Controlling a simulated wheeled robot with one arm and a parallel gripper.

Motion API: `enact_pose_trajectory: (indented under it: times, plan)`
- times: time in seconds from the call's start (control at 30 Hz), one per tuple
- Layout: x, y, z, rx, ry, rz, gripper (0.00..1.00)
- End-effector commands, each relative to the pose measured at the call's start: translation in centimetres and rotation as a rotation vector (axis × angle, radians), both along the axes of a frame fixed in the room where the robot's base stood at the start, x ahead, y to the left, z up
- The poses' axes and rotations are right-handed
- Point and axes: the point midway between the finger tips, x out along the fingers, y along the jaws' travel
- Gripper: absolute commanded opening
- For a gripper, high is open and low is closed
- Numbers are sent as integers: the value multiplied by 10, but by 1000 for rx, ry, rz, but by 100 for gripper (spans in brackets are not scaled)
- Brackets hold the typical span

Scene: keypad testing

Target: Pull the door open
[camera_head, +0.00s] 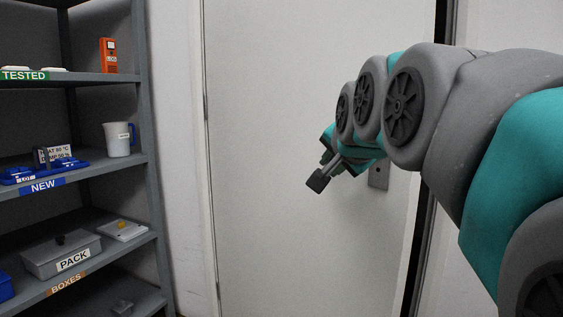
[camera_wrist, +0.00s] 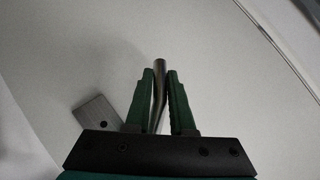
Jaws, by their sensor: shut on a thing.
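The pale grey door (camera_head: 285,230) fills the middle of the head view, and its surface also fills much of the wrist view (camera_wrist: 220,60). A metal plate (camera_head: 379,177) sits on the door near its right edge; the wrist view shows a grey plate (camera_wrist: 99,114) left of my fingers. My gripper (camera_wrist: 160,82) has its green fingers on either side of a metal handle bar (camera_wrist: 160,66) and is shut on it. In the head view my gripper (camera_head: 328,158) is partly hidden behind my wrist, and the grasp itself cannot be seen.
A dark vertical strip (camera_head: 416,255) runs along the door's right edge; whether it is an open gap is unclear. Grey shelves (camera_head: 150,165) stand at the left, holding a white jug (camera_head: 118,140), an orange device (camera_head: 108,56) and a grey box (camera_head: 62,256).

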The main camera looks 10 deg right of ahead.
Motion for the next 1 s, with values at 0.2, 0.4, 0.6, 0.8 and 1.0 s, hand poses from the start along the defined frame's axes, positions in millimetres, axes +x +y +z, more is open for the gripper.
enact_pose_trajectory:
  times: [0.2,0.4,0.6,0.8,1.0]
  plan:
    - [0,-1,-2,0,5,-2,36]
    - [0,-1,-2,0,3,-1,50]
    - [-1,-1,-1,-1,2,-1,50]
    - [-14,-1,7,-1,0,-2,50]
    - [-41,0,22,0,-3,-2,50]
